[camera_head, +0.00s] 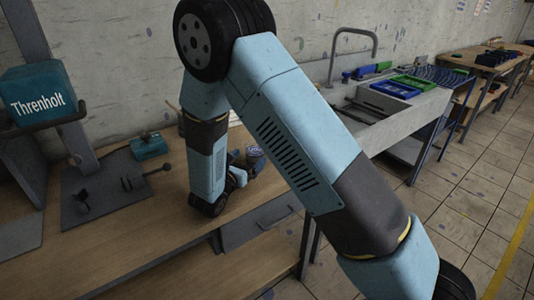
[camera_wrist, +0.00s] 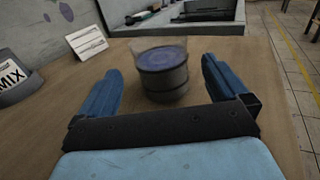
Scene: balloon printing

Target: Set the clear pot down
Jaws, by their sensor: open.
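The clear pot (camera_wrist: 163,75) stands upright on the wooden table, with dark, bluish contents showing through its wall. In the wrist view it sits between and slightly beyond the blue fingers of my gripper (camera_wrist: 161,66). The fingers are spread wide, with a gap visible on both sides of the pot, and they do not touch it. In the head view the pot (camera_head: 255,154) is small and partly hidden behind my gripper (camera_head: 242,168), low over the table near its right end.
A white card (camera_wrist: 87,42) and a container marked "MIX" (camera_wrist: 12,80) stand left of the pot. The Threnholt machine (camera_head: 38,92) is at far left. A sink bench with green and blue trays (camera_head: 395,88) lies beyond. Bare tabletop (camera_head: 140,225) lies in front.

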